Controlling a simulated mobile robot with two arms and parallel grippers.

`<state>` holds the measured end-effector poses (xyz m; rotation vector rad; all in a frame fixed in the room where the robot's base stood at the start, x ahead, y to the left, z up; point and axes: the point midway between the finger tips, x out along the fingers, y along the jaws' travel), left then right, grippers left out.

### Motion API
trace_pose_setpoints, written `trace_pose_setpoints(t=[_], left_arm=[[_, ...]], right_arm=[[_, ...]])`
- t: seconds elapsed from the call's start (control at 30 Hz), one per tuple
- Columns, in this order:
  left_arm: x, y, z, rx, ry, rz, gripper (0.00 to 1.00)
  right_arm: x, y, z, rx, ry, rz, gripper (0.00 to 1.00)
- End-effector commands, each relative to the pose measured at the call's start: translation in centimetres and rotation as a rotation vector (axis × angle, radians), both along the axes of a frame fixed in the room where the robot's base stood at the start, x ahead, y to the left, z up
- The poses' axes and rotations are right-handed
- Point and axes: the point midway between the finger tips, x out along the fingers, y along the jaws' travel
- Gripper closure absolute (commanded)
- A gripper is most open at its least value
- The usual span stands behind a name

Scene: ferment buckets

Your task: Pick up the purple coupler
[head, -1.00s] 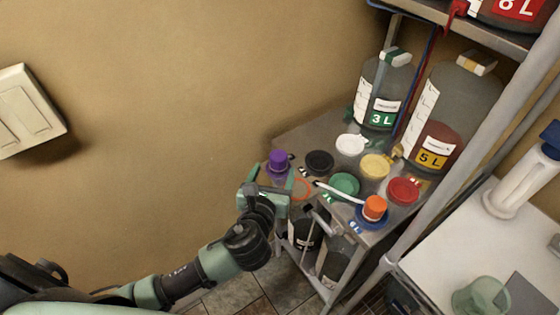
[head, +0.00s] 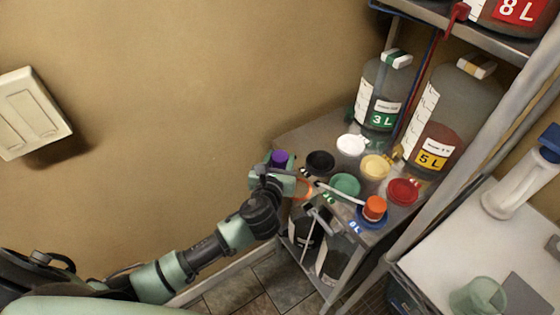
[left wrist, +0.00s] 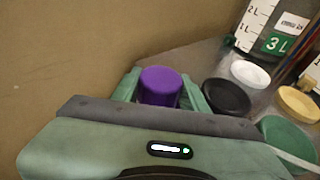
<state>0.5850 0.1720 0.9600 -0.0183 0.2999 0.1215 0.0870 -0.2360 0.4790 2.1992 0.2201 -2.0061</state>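The purple coupler (head: 279,159) stands at the left end of the metal shelf's top, near the wall. It also shows in the left wrist view (left wrist: 160,85), upright between my left gripper's fingers. My left gripper (head: 281,171) is open around it, with one green finger on each side. The fingers are close to its sides; contact cannot be made out. The coupler's lower part is hidden by the gripper body. My right gripper is in neither view.
Black (head: 320,163), white (head: 351,145), green (head: 345,185), yellow (head: 375,167) and red (head: 403,191) lids lie close to the right. An orange cap (head: 374,208) stands at the front. Labelled bottles (head: 383,92) stand behind.

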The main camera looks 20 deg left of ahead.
Motion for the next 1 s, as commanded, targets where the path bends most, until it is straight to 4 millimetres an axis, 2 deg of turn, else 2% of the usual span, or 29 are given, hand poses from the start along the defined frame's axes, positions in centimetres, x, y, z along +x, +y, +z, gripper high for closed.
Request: trace_pose_setpoints(t=[0.03, 0.07, 0.37, 0.53, 0.67, 0.77, 1.0], left_arm=[[0.0, 0.0, 0.0, 0.000, 0.000, 0.000, 0.95], [0.0, 0.0, 0.0, 0.000, 0.000, 0.000, 1.00], [0.0, 0.0, 0.3, 0.000, -0.002, 0.000, 1.00], [0.1, 0.0, 1.7, 0.000, -0.004, 0.000, 1.00], [0.1, 0.0, 4.1, -0.001, -0.008, 0.000, 1.00], [0.1, 0.0, 6.7, 0.000, -0.009, -0.003, 1.00], [0.1, 0.0, 13.7, -0.001, -0.010, -0.001, 1.00]], right_arm=[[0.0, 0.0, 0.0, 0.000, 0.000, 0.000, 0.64], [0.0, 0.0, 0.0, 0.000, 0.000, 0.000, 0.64], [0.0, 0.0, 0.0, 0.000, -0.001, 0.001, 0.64], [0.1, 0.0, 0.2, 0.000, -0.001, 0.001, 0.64], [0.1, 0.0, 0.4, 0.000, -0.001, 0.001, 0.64], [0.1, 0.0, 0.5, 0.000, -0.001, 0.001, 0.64], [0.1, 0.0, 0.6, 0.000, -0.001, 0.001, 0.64]])
